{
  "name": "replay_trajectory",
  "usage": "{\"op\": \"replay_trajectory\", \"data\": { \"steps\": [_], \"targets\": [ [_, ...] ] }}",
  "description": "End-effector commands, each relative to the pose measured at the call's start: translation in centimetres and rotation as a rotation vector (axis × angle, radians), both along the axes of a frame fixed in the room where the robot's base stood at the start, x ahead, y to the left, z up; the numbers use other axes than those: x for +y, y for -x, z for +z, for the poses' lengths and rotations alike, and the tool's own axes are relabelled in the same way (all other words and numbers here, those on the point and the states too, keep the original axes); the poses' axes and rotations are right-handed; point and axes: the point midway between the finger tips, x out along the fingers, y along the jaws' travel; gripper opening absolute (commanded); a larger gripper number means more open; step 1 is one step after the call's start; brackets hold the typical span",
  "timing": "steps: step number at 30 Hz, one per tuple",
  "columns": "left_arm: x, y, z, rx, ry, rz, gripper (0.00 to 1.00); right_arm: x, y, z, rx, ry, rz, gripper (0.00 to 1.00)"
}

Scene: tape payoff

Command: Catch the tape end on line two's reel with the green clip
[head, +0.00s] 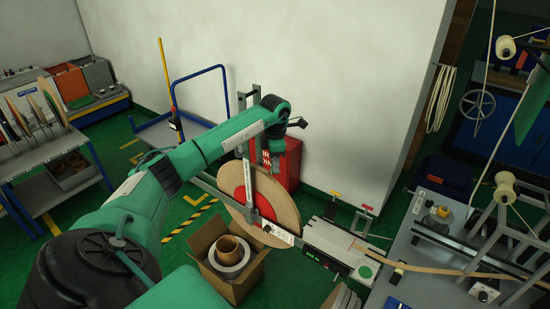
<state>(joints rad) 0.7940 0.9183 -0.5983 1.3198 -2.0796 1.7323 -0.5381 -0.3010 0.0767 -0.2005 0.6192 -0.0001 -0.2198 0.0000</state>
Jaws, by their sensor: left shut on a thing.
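A big tan reel (285,204) with a red centre stands upright on a grey stand in the middle; I cannot read which line it belongs to. A tan tape strip (440,269) runs across the bench at the right; its end on the reel cannot be made out. My left gripper (299,122) is above and a little right of the reel, apart from it, in front of the white wall. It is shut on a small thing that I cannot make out. I cannot pick out the green clip. My right gripper is not in view.
A grey splice table (325,238) with a green dot joins the reel to the bench (408,285). A cardboard box (238,286) with rolls stands below the reel. A red cabinet (289,160) and a blue trolley (186,128) stand behind. A disc rack (45,150) is at left.

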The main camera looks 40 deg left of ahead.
Motion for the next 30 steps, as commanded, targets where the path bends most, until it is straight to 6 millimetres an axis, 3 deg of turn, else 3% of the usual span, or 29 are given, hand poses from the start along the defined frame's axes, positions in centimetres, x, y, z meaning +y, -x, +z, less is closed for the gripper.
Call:
{"op": "replay_trajectory", "data": {
  "steps": [30],
  "targets": [
    [0.0, 0.0, -2.4, 0.001, -0.001, 0.000, 0.05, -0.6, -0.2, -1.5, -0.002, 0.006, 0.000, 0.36]
  ]
}}
